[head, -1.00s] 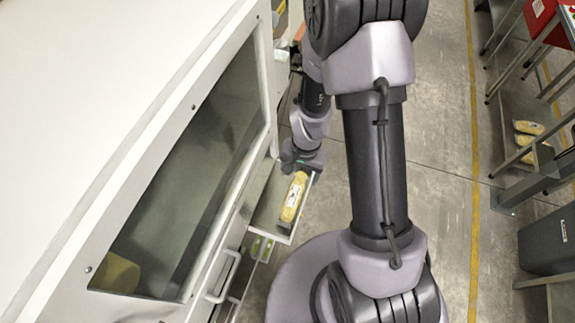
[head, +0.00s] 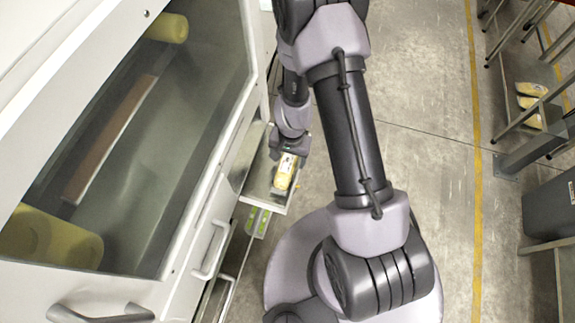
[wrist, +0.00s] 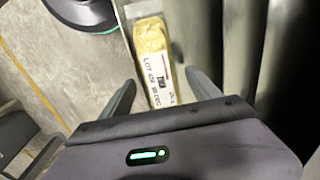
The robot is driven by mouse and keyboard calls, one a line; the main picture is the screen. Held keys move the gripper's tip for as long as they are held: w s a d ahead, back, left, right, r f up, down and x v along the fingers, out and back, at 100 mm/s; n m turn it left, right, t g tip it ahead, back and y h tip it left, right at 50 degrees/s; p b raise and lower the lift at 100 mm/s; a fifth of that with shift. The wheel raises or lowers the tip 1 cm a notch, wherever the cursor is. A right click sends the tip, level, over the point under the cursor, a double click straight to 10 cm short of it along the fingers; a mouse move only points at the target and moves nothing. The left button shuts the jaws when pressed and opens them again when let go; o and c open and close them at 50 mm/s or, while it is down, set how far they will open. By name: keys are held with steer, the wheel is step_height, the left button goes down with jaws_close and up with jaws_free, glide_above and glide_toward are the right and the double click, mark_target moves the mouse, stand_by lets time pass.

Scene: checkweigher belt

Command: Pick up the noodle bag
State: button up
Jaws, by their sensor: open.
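The noodle bag (head: 285,172), yellow with a white label, lies in an open pull-out drawer (head: 265,190) on the side of the white machine. In the wrist view, the noodle bag (wrist: 151,48) shows its printed label, and its near end lies between the two fingers. My gripper (head: 290,148) is over the bag's far end in the head view. In the wrist view, my gripper (wrist: 160,82) is open, with a finger on each side of the bag and no clear contact. The gripper body hides part of the bag in the head view.
The machine's glass window (head: 150,130) and drawer handle (head: 212,250) are left of the drawer. A lower drawer holds green packs (head: 258,222). More yellow bags (head: 530,105) lie on a rack at right. Bare floor (head: 425,160) lies between.

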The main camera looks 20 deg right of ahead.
steer(key=shift+r, duration=0.1)
jaws_close()
